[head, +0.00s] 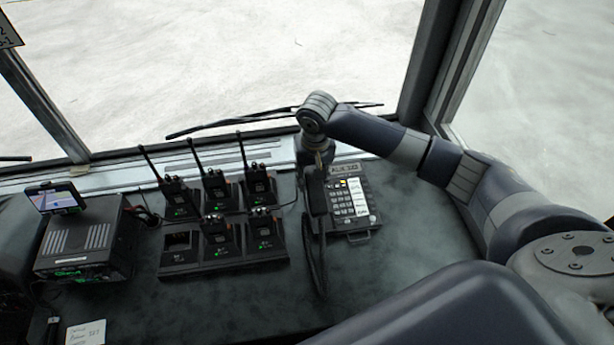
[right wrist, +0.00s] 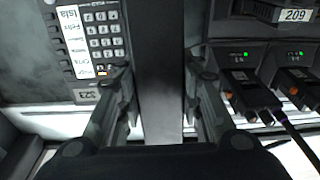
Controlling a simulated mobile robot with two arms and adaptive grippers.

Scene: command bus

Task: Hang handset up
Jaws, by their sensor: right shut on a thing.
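The dark desk phone (head: 358,192) sits on the dashboard, with its keypad and paper labels facing up. Its keypad body also shows at the upper left of the right wrist view (right wrist: 97,30). The dark handset (head: 316,196) is along the phone's left side, its cord hanging down toward the front. My right gripper (head: 318,163) comes from above and is shut on the handset. In the right wrist view the handset (right wrist: 162,85) lies between the two fingers. I cannot tell whether the handset touches its cradle. My left gripper is not in view.
A charger bank (head: 225,268) with several radios stands left of the phone; its front-left slot is empty. A dark box (head: 85,240) with a small screen (head: 56,197) is further left. The windshield is behind. The dashboard right of the phone is clear.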

